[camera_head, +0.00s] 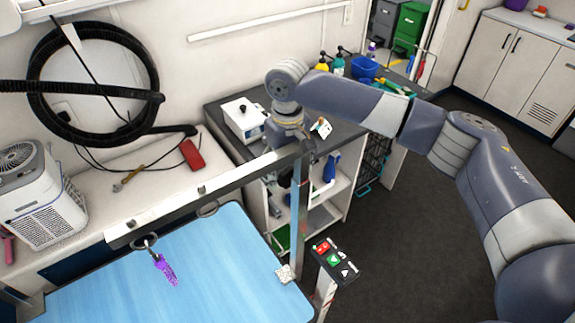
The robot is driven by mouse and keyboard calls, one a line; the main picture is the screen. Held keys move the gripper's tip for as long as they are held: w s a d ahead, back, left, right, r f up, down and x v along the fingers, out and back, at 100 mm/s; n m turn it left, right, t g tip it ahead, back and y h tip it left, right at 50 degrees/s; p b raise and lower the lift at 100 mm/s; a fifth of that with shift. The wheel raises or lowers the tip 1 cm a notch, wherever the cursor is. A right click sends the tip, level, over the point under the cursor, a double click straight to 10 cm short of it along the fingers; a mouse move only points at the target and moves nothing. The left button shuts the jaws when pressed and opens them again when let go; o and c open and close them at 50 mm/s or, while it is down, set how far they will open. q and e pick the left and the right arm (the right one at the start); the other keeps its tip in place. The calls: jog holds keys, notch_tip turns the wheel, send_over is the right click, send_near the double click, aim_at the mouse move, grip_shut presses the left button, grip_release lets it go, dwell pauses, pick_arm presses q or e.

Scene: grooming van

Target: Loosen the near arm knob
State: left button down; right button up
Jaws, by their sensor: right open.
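A grey grooming arm bar (235,181) runs above the blue grooming table (160,280) to an upright post (297,215). Two small dark knobs stand on the bar, one nearer the left end (131,224) and one farther along (201,189). I cannot tell for certain which is the near arm knob; one could also be hidden at the post. My right arm comes in from the right, with its wrist over the post end of the bar. My right gripper (284,178) points down beside the post, open, partly hidden by bar and post. My left gripper is not in view.
A purple strap (165,270) hangs from a ring under the bar. A control panel (334,259) stands at the table's right corner. A dark-topped shelf unit (325,205) with a white box (243,118) stands behind the post. The floor at right is clear.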

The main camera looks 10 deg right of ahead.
jog(key=c, duration=1.1)
jog(key=shift+o, duration=0.2)
